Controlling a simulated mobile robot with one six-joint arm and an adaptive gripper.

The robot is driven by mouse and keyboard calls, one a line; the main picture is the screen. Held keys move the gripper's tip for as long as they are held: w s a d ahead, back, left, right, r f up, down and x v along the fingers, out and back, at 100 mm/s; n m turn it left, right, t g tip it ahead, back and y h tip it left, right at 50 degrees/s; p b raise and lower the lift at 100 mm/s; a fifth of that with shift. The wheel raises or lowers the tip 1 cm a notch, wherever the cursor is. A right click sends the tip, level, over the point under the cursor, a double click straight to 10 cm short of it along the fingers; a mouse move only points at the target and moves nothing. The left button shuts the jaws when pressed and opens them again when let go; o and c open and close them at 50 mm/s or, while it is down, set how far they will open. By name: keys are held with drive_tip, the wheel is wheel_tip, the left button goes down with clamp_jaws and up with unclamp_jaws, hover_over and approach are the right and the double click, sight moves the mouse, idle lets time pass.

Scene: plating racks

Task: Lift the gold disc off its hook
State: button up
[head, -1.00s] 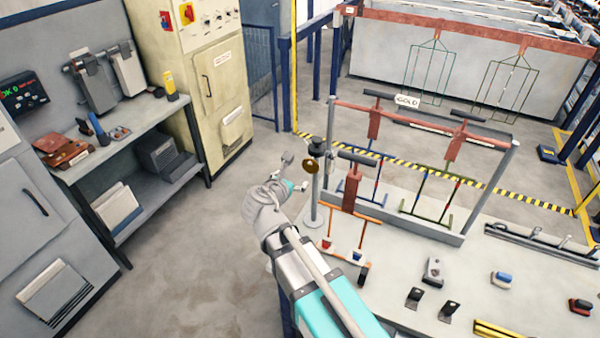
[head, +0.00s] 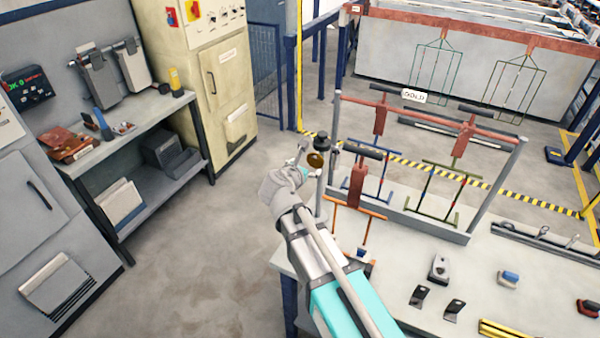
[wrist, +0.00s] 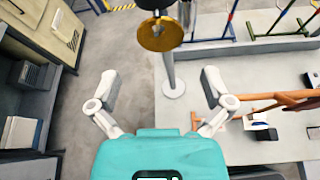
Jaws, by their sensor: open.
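The gold disc (head: 316,160) hangs at the left end of the rack, just below a dark round knob (head: 321,145) on the left post. In the wrist view the gold disc (wrist: 160,34) is at the top centre, ahead of my gripper, below a dark cap. Its hook cannot be made out clearly. My gripper (wrist: 158,84) is open with nothing between its fingers. In the head view my gripper (head: 309,158) is close to the disc, and I cannot tell whether they touch; in the wrist view they are apart.
An orange hanging frame (head: 357,210) is close to my arm's right. The bench (head: 400,265) holds several small parts. Open floor (head: 190,255) lies left, before a shelf unit (head: 160,125).

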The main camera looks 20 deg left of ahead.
sight(314, 156)
drive_tip(key=b+x, duration=0.2)
drive_tip(key=x, duration=0.6)
drive_tip(key=shift+w+f+b, duration=0.1)
drive_tip(key=shift+b, duration=0.3)
drive_tip(key=c, duration=0.9)
drive_tip(key=o, duration=0.5)
drive_tip(key=c, duration=0.5)
drive_tip(key=shift+s+r+p, duration=0.2)
drive_tip(key=shift+r+p, duration=0.3)
drive_tip(key=shift+s+r+p, duration=0.35)
drive_tip(key=shift+s, duration=0.1)
drive_tip(key=shift+s+a, duration=0.1)
